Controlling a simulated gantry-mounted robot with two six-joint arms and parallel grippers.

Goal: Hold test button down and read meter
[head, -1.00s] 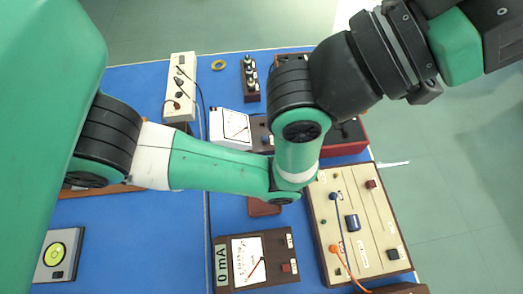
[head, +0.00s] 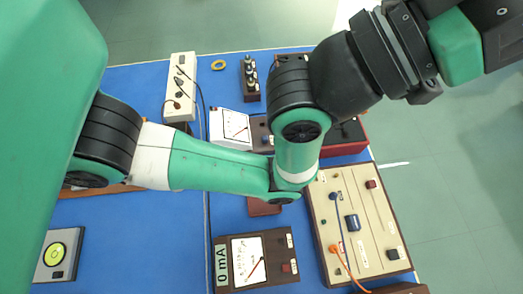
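A brown meter box (head: 232,283) lies at the bottom middle, labelled "0 mA". A red button (head: 286,268) sits on the box's right part. A second meter (head: 232,125) with a white face stands further back, partly behind my arm. A cream circuit board (head: 330,208) at the right carries a red button (head: 371,184), a blue part (head: 352,222) and a dark part (head: 393,254). I cannot tell which button is the test button. Neither gripper shows.
My arm links cross the middle of the blue bench (head: 140,240) and hide part of it. A blue and an orange wire (head: 348,268) run over the board.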

